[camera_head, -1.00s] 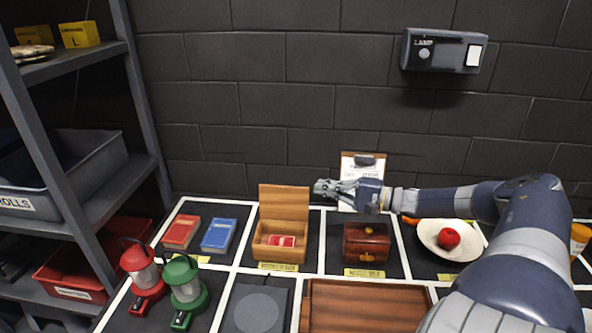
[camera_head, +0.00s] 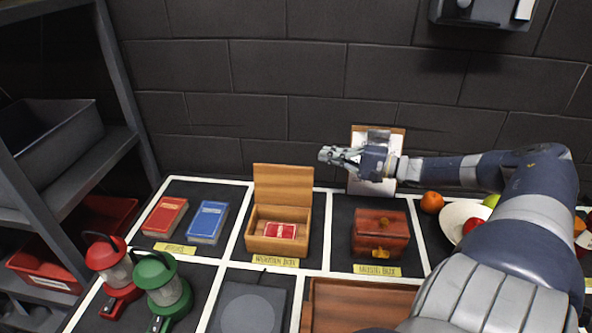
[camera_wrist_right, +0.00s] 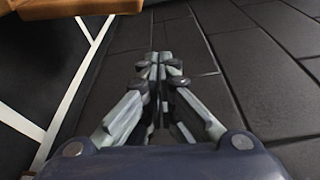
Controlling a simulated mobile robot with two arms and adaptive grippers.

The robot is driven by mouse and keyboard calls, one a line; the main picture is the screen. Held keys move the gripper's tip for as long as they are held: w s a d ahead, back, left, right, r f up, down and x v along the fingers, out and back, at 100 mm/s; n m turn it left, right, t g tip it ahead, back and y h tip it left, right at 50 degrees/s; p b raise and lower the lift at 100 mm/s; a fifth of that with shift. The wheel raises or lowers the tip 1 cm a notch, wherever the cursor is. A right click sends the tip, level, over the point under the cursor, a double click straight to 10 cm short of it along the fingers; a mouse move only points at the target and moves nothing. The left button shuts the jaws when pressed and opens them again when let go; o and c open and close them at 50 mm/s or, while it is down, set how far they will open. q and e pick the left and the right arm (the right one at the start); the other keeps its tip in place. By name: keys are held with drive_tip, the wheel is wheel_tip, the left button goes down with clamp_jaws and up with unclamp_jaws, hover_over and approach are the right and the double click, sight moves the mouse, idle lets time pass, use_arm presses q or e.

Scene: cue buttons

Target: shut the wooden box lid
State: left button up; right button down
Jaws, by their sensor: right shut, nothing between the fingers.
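The wooden box (camera_head: 266,243) stands on the table in the head view. Its lid (camera_head: 283,188) is raised upright at the back, and a red-and-white packet (camera_head: 281,230) lies inside. My right gripper (camera_head: 325,154) is shut and empty, in the air to the right of the raised lid and apart from it. In the right wrist view the shut fingers (camera_wrist_right: 158,62) point toward the dark wall, and a wooden edge (camera_wrist_right: 97,15) shows at the top left. My left gripper is not in view.
A reddish lidded box (camera_head: 380,238) stands to the right of the wooden box. Red and blue books (camera_head: 208,221) lie to its left. Red and green lanterns (camera_head: 160,284) stand at the front left. A clipboard (camera_head: 360,187) leans on the wall behind my right gripper.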

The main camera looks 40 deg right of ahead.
sight(284, 183)
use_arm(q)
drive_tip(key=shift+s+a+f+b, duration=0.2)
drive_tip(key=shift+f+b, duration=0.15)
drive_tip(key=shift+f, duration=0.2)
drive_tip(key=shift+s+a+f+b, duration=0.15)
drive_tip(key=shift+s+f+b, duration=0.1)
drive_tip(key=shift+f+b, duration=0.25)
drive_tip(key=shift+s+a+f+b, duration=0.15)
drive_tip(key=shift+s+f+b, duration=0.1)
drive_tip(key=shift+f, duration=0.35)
use_arm(e)
drive_tip(key=w+a+f, duration=0.3)
drive_tip(key=w+a, duration=0.3)
drive_tip(key=shift+w+a+f, duration=0.15)
drive_tip(key=shift+w+a, duration=0.2)
